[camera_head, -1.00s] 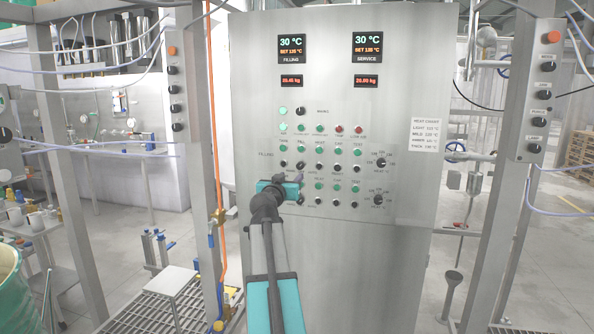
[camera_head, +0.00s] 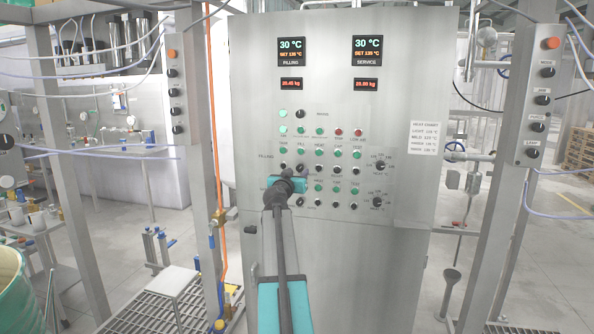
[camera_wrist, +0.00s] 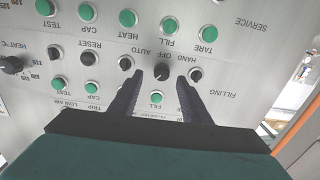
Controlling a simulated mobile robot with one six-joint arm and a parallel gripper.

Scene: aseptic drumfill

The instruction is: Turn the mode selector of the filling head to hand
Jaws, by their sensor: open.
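The panel (camera_head: 330,240) of the filling head is a tall steel cabinet front with rows of buttons and knobs. In the wrist view, which shows the panel upside down, a black selector knob (camera_wrist: 161,72) has the labels AUTO, OFF and HAND around it. HAND is on its right there, AUTO on its left. My gripper (camera_wrist: 160,79) is open, with one dark finger on each side of this knob. Whether they touch it I cannot tell. In the head view my gripper (camera_head: 296,184) is in front of the panel's left middle and hides part of the controls. The knob's pointer direction is unclear.
Another black knob (camera_wrist: 195,75) sits close to the right finger, and one (camera_wrist: 125,62) to the left finger. A green button (camera_wrist: 157,97) lies between the fingers. A control box (camera_head: 540,95) hangs on the right post. An orange hose (camera_head: 217,130) runs down left of the panel.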

